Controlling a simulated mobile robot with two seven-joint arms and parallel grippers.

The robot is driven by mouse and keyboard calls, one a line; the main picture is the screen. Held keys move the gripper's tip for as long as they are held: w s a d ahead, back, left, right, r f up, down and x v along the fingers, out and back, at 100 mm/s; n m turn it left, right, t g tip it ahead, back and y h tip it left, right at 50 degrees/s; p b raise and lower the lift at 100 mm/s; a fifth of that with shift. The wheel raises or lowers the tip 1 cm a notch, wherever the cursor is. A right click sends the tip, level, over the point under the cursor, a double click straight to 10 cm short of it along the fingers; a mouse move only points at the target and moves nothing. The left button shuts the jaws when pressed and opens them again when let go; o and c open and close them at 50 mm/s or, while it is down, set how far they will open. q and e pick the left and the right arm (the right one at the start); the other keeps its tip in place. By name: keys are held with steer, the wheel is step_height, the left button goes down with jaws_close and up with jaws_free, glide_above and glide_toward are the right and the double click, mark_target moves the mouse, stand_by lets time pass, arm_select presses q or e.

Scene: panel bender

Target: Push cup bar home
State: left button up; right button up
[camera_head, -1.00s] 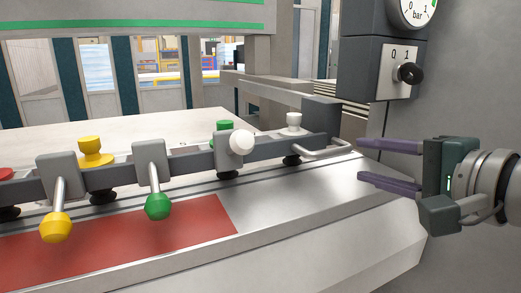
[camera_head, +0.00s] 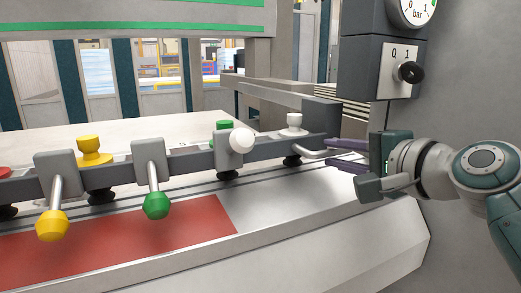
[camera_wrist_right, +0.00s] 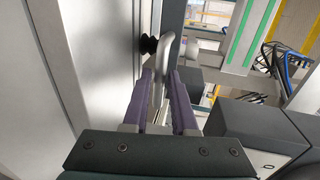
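The cup bar (camera_head: 265,150) is a long dark grey bar across the machine table, with black suction cups under it and levers with yellow, green and white knobs. A grey loop handle (camera_head: 315,155) sticks out near its right end. My right gripper (camera_head: 333,154) is at this handle with its two purple fingers apart. In the right wrist view the handle (camera_wrist_right: 167,55) runs between the fingers (camera_wrist_right: 162,75); I see no clear grip on it. A black suction cup (camera_wrist_right: 149,44) shows beside the handle there. My left gripper is not in view.
A red sheet area (camera_head: 130,238) lies on the table in front of the bar. The bare metal table (camera_head: 280,200) right of the red area is clear.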

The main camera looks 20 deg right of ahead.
jaws_close()
stand_by(1.0)
